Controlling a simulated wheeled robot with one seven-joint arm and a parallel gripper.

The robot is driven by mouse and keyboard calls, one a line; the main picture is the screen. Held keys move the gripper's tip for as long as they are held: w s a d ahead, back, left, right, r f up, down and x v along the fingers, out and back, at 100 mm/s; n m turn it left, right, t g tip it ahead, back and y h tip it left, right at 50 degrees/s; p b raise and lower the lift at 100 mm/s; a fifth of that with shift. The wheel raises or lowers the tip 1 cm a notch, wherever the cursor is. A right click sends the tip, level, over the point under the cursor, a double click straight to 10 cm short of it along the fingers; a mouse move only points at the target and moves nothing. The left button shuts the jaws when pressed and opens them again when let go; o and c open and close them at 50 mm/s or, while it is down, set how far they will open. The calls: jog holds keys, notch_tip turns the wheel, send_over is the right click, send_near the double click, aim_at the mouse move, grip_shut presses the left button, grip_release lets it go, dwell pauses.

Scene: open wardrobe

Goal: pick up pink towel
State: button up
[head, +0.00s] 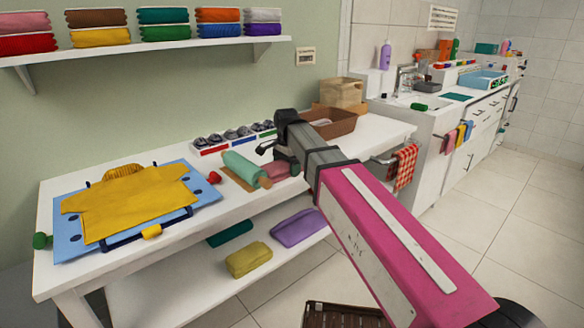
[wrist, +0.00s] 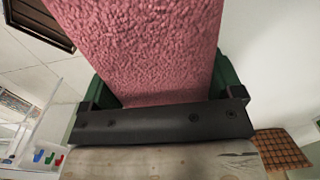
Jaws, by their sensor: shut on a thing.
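The pink towel (head: 277,170) is a folded, soft bundle beside a teal roll at the right part of the white table. My gripper (head: 279,153) is at the towel, and its jaws are shut on it. In the wrist view the rough pink cloth (wrist: 150,45) fills the space between the jaws. My arm hides part of the towel in the head view, and I cannot tell whether it still touches the table top.
The teal roll (head: 243,168) lies close on the left. A yellow garment (head: 130,203) lies on a blue board (head: 203,189). A brown basket (head: 333,124) stands behind my gripper. A purple bundle (head: 298,228) and a yellow bundle (head: 248,260) lie on the lower shelf.

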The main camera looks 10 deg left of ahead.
jog(key=shift+r, duration=0.1)
jog(key=shift+r, duration=0.8)
jog(key=shift+c, duration=0.3)
jog(key=shift+r, duration=0.8)
jog(key=shift+c, duration=1.1)
jog(key=shift+r, duration=1.8)
jog(key=shift+d, duration=0.15)
